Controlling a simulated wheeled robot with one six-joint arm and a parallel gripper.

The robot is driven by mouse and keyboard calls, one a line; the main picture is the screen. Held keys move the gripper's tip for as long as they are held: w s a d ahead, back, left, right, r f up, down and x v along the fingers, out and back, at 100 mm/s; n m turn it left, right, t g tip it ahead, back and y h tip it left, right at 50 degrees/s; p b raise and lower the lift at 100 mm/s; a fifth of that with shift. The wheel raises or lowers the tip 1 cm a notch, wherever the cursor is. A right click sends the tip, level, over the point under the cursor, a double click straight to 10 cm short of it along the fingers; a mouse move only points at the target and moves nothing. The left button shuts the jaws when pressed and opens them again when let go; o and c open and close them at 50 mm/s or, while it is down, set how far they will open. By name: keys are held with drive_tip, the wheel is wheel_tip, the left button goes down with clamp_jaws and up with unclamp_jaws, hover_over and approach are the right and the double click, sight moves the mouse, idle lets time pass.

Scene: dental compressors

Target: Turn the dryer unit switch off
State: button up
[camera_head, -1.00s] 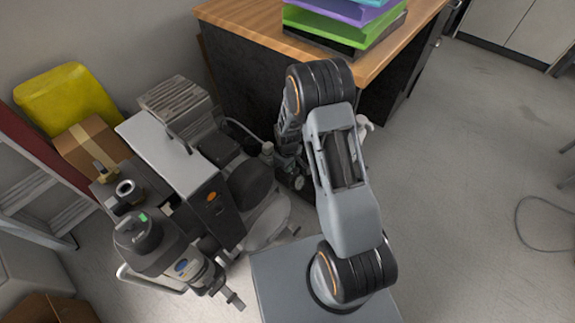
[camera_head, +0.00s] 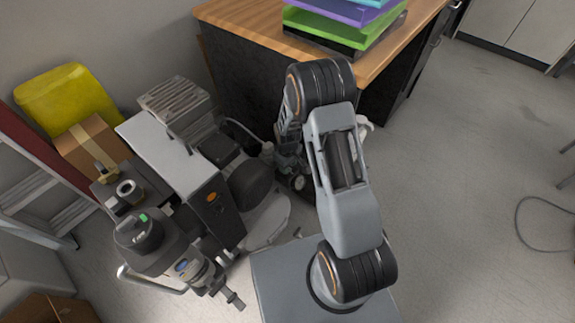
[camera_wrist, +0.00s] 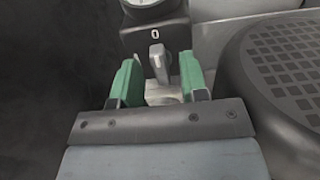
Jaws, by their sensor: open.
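In the wrist view, a grey switch handle (camera_wrist: 158,64) stands upright on a dark panel (camera_wrist: 135,40), just below a white "0" mark. My gripper (camera_wrist: 159,78) is open, with one green finger on each side of the handle. A gap shows between the handle and each finger; I cannot tell whether either touches it lower down. A round gauge (camera_wrist: 148,4) is cut off at the top of the view. In the head view my arm hides the switch and most of the gripper.
A dark domed cover with a grid pattern (camera_wrist: 285,65) sits close to the right of my gripper. In the head view, compressor equipment with a pale-topped cabinet (camera_head: 160,150) crowds the left, beside a wooden-topped desk (camera_head: 245,18). Open floor (camera_head: 460,180) lies right.

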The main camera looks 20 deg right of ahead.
wheel_tip(320, 180, up, 13)
drive_tip(key=p, duration=0.3)
drive_tip(key=shift+r, duration=0.15)
idle(0.5)
drive_tip(key=s+r+m+t+p, duration=0.1)
drive_tip(key=s+r+p, duration=0.4)
drive_tip(key=r, duration=0.9)
drive_tip(key=s+r+m+t+p, duration=0.1)
drive_tip(key=s+r+m+p, duration=0.2)
drive_tip(key=s+r+p, duration=0.3)
drive_tip(key=s+r+m+t+p, duration=0.1)
drive_tip(key=s+r+p, duration=0.5)
drive_tip(key=r, duration=1.5)
drive_tip(key=m+p, duration=0.1)
drive_tip(key=p, duration=0.4)
drive_tip(key=shift+s+a+r+m+t, duration=0.2)
drive_tip(key=shift+s+r+m+t, duration=0.05)
drive_tip(key=shift+r+m+t, duration=0.05)
